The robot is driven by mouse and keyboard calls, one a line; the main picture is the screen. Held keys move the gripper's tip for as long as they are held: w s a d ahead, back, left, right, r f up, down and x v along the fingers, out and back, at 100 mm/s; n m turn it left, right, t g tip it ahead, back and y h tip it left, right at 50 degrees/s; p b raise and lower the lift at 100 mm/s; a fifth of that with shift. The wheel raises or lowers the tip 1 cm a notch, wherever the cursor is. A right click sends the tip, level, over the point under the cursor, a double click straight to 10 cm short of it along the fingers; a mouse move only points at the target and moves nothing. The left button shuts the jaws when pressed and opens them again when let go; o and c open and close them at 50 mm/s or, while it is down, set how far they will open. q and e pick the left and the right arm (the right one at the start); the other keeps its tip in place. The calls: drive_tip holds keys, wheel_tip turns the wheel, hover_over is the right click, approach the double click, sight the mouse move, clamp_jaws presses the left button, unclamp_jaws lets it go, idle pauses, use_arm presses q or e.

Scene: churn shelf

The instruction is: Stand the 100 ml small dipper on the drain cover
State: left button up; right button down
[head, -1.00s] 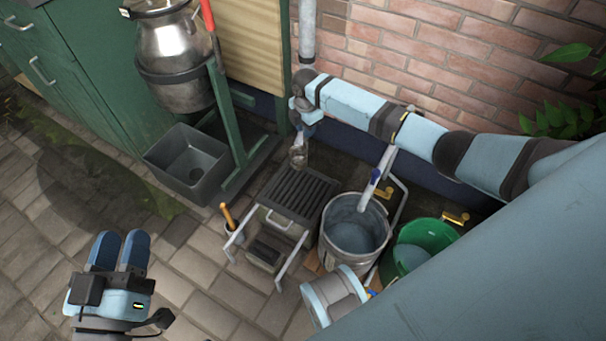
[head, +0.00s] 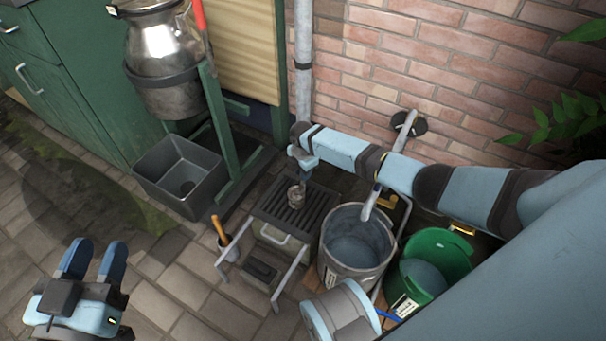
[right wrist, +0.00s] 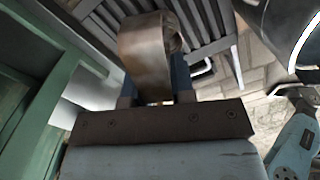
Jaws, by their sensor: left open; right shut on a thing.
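The small dipper (head: 297,195), a little metal cup, is over the dark slatted drain cover (head: 322,204), towards its back. In the right wrist view the dipper (right wrist: 145,50) is a brownish metal shape between my fingers, with the cover's slats (right wrist: 215,14) behind it. My right gripper (head: 307,174) is shut on the dipper from above. The cup looks roughly upright; I cannot tell whether its base touches the slats. My left gripper (head: 92,262) is open and empty over the paving at lower left, well away from the cover.
A grey metal bucket (head: 345,278) and a green bucket (head: 428,290) stand right of the cover. A wooden-handled brush (head: 222,232) in a holder is to its left. A grey basin (head: 183,175) and a churn (head: 165,80) on a green stand are further left. A brick wall is behind.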

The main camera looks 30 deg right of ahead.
drive_tip(key=shift+r, duration=0.1)
drive_tip(key=shift+f, duration=0.2)
drive_tip(key=c, duration=1)
unclamp_jaws()
drive_tip(key=shift+o, duration=0.2)
drive_tip(key=shift+r, duration=0.15)
